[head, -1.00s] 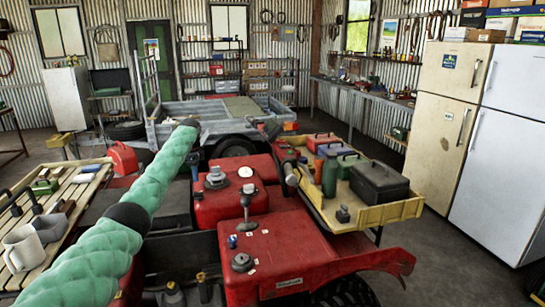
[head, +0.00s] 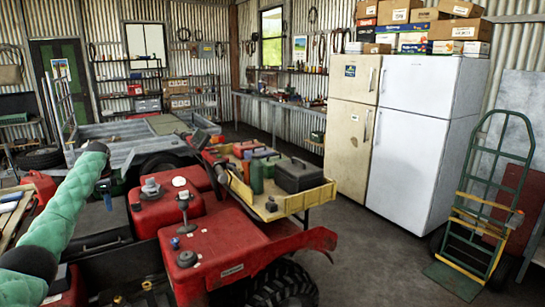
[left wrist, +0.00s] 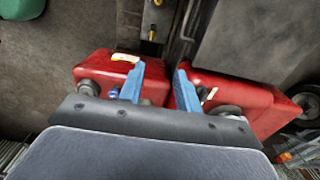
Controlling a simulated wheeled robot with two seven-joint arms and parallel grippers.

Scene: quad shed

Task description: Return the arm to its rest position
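My left arm, in a green padded sleeve, comes in from the left in the head view. Its gripper (head: 106,195) shows small and dark below the sleeve's far end, left of the red quad bike (head: 222,246). In the left wrist view the two blue fingers of my left gripper (left wrist: 159,70) stand apart with nothing between them. Beyond them are red bodywork parts (left wrist: 262,98) and a dark gap. My right gripper is not in view.
A yellow tray (head: 300,202) on the quad holds a black box (head: 298,178) and bottles. A grey trailer (head: 110,130) stands behind. Two fridges (head: 415,150) and a green hand truck (head: 485,200) stand right. Open floor (head: 370,255) lies between them and the quad.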

